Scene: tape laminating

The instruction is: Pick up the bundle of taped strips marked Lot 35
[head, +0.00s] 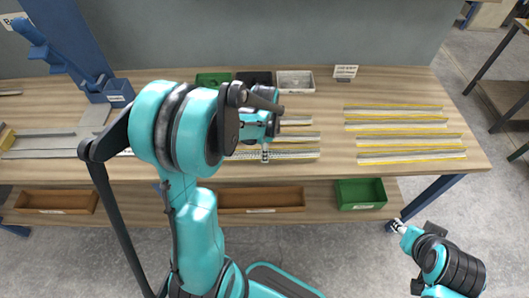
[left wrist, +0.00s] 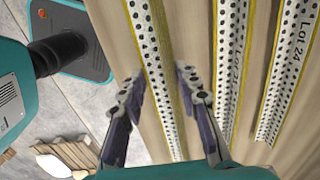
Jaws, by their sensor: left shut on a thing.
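My left gripper (head: 265,157) is over the front row of perforated strips at the middle of the bench. In the left wrist view its fingers (left wrist: 160,88) stand on both sides of a long white perforated strip bundle with yellow edges (left wrist: 153,50), and it is shut on this bundle. No lot mark shows on it. The bundle also shows in the head view (head: 300,154), low at the bench top. A neighbouring bundle (left wrist: 296,60) reads "Lot 24"; another bundle (left wrist: 232,60) lies between. My right gripper (head: 398,226) is low at the right, away from the bench; its jaws are too small to read.
Several yellow-edged strips (head: 405,140) lie on the bench's right side. Green, black and white bins (head: 295,82) stand at the back beside a small sign (head: 345,72). A blue press (head: 108,90) stands left. Brown trays and a green bin (head: 361,194) sit on the lower shelf.

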